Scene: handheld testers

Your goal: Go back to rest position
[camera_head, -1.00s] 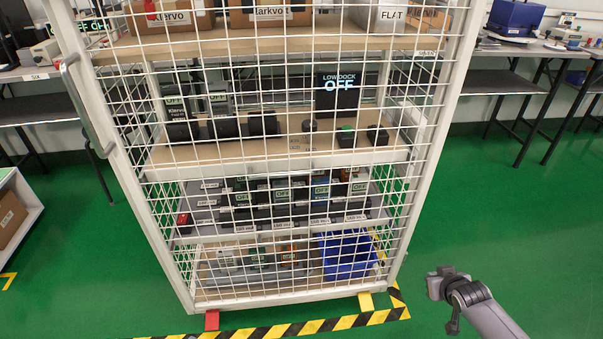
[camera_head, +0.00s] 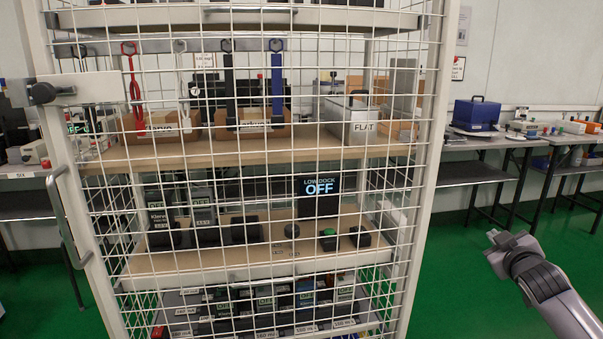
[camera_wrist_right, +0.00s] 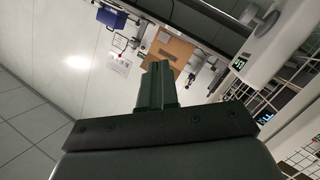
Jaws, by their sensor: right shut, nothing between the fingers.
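My right gripper (camera_head: 508,246) is at the right side of the head view, to the right of the wire cage and apart from it. It is shut and empty. In the right wrist view its closed fingers (camera_wrist_right: 158,85) point up the picture, with the wall and part of the room beyond. My left gripper is not in view.
The tall mesh cage (camera_head: 430,150) stands close in front, its door with a handle (camera_head: 62,215). Shelves inside hold testers, a LOW DOCK box (camera_head: 320,196) and hanging straps. A side bench (camera_head: 500,142) with a blue case (camera_head: 476,114) stands behind right. Green floor (camera_head: 450,290) is clear at right.

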